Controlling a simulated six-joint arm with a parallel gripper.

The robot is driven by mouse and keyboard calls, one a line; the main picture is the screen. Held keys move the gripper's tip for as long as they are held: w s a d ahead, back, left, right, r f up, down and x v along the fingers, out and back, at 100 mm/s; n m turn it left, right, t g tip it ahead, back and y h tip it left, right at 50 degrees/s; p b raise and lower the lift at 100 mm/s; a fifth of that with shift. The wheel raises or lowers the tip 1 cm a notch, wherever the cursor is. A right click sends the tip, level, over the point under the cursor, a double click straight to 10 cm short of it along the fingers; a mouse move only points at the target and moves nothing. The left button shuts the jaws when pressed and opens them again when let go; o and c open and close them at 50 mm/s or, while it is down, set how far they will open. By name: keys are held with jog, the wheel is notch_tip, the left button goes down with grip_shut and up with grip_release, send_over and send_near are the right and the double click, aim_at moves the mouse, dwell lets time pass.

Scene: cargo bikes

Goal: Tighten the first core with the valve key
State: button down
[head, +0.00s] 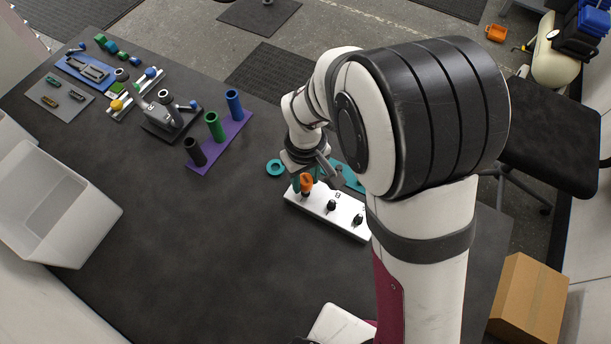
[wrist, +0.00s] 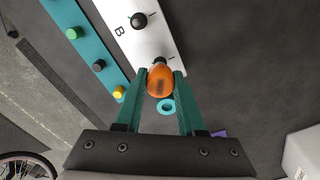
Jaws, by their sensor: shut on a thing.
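The orange valve key (head: 306,182) stands near the left end of the white block (head: 345,221) in the head view. In the wrist view the key (wrist: 160,82) sits between the green fingers of my gripper (wrist: 162,76), which are shut on it. A dark core part (wrist: 159,61) shows just beyond the key at the block's end; the key hides most of it, and I cannot tell how far the key is seated. Two more black cores, the middle one (head: 331,205) and the right one (head: 358,219), stand on the block. My gripper (head: 301,184) is above the block's left end.
A teal ring (head: 275,168) lies left of my wrist. A teal strip (wrist: 88,50) with green, black and yellow caps lies beside the block. A purple rack (head: 222,142) with coloured tubes stands farther left, a grey bin (head: 60,205) at the far left. The table's middle is clear.

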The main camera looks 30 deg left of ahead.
jog(key=shift+s+d+f, duration=0.1)
jog(key=shift+d+f, duration=0.05)
jog(key=m, duration=0.4)
jog(key=shift+m, duration=0.4)
jog(key=m, duration=0.7)
jog(key=c, duration=0.5)
grip_release()
